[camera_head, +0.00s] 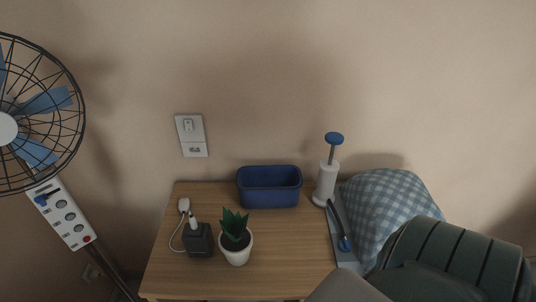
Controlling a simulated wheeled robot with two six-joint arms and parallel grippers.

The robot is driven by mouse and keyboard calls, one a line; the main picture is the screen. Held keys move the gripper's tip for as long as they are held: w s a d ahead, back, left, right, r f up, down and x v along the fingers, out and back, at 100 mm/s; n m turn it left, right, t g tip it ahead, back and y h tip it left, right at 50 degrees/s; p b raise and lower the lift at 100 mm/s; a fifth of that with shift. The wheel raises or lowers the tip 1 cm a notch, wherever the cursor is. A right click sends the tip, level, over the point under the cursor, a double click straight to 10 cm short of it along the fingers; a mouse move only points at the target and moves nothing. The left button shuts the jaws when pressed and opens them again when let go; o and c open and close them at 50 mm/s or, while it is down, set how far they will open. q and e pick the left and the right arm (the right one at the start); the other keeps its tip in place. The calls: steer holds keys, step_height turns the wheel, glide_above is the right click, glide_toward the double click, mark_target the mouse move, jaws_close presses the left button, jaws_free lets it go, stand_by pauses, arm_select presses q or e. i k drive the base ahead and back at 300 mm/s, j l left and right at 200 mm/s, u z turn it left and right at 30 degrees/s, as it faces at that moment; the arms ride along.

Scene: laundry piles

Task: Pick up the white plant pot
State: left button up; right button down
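The white plant pot (237,254) stands upright near the front edge of a small wooden table (290,251). Dark soil and a spiky green plant (234,225) fill it. A dark boxy item (198,242) with a white top stands close to its left. Neither of my grippers shows in the head view, and nothing is seen touching the pot.
A blue bin (269,188) stands behind the pot. A white cylinder with a blue-topped rod (326,180) stands at the back right. A checked blue pillow (385,210) and green ribbed furniture (460,258) are at right. A fan (40,112) is at left.

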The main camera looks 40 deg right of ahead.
mark_target(236, 240)
steer(key=i+l+z, duration=0.1)
steer(key=z, duration=0.85)
steer(key=l, duration=0.1)
